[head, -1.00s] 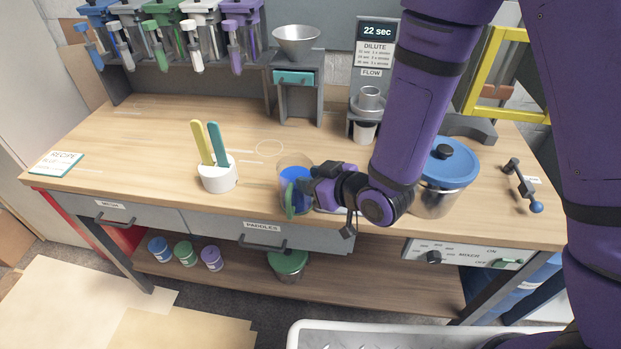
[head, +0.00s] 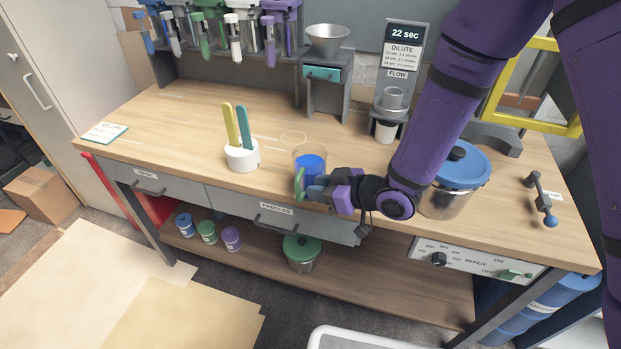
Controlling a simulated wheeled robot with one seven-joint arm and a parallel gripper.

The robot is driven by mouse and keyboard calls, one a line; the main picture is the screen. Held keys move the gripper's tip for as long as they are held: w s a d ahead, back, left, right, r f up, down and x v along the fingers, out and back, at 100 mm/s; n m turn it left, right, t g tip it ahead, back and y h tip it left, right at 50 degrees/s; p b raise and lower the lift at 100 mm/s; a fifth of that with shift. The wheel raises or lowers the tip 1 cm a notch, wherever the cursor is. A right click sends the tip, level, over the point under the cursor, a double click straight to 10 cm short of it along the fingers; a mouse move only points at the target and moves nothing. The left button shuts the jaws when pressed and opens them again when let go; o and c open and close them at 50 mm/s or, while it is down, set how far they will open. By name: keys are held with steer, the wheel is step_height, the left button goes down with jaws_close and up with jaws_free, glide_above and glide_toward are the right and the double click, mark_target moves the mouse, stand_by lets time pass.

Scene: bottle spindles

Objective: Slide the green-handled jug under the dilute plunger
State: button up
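The clear jug (head: 311,160) with blue liquid stands near the front edge of the bench. Its green handle (head: 299,182) faces the front. My gripper (head: 312,191) is low beside the handle, on its right, with its fingertips at or very near it. I cannot tell whether the fingers close on the handle. The dilute station (head: 388,108) stands at the back right under a DILUTE sign (head: 404,53) reading 22 sec. It has a clear cylinder (head: 394,97) above a white cup-like part (head: 386,131). My arm passes close to its right side.
A blue-lidded steel pot (head: 447,204) stands right of my gripper. A white holder (head: 242,157) with yellow and teal paddles stands left of the jug. A funnel stand (head: 325,82) and a rack of coloured dispensers are at the back. Bench surface between jug and station looks clear.

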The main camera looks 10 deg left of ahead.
mark_target(300, 201)
steer(key=shift+f+x, duration=0.1)
steer(key=shift+x, duration=1.3)
steer(key=shift+f+x, duration=0.15)
steer(key=shift+x, duration=1.25)
steer(key=shift+s, duration=0.1)
jaws_close()
